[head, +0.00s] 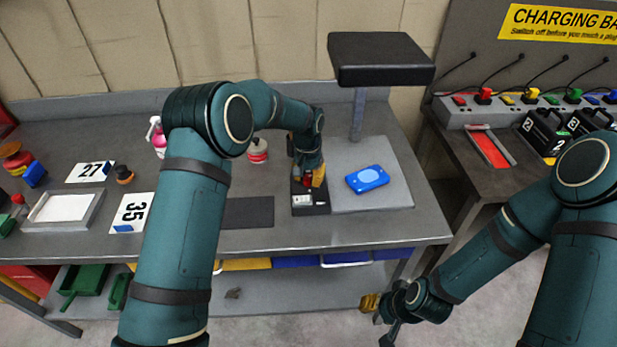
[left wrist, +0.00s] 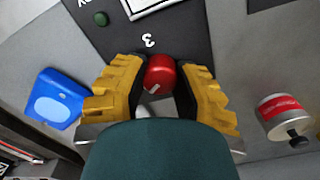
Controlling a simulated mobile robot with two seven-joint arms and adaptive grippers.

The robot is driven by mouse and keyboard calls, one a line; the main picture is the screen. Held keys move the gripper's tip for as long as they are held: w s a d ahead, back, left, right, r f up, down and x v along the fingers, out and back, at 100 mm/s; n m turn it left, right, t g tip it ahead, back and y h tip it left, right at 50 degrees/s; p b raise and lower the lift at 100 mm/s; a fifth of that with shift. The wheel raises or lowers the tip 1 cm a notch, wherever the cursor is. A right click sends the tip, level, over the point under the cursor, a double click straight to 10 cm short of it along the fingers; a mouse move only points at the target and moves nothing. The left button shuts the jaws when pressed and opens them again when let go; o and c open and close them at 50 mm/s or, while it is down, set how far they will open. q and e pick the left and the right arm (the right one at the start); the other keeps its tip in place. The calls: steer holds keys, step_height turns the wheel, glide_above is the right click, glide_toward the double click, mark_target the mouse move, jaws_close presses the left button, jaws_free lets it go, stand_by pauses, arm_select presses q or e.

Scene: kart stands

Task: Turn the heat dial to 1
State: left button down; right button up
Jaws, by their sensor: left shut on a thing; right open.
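The heat dial is a round red knob (left wrist: 160,76) with a pale pointer mark, on a dark control box (head: 309,209) at the front of the heat press (head: 382,60). My left gripper (left wrist: 158,82) has its yellow fingers on both sides of the knob and is shut on it. A white "3" shows on the box just beyond the knob in the left wrist view. Other numbers around the dial are hidden or out of view. In the head view my left gripper (head: 308,180) reaches down over the box. My right gripper (head: 377,312) hangs open and empty in front of the bench.
A blue item with a light oval (head: 367,179) lies on the press plate right of the box. A white and red bottle (head: 257,150) stands to the left. A dark mat (head: 247,212) lies left of the box. A charging bench (head: 483,180) stands at right.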

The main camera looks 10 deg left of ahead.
mark_target(307, 177)
arm_select(q)
steer(key=shift+m, duration=0.3)
steer(key=c, duration=0.6)
jaws_free()
steer(key=shift+c, duration=0.2)
step_height(307, 177, up, 12)
steer(key=shift+a, duration=0.15)
steer(key=shift+f, duration=0.1)
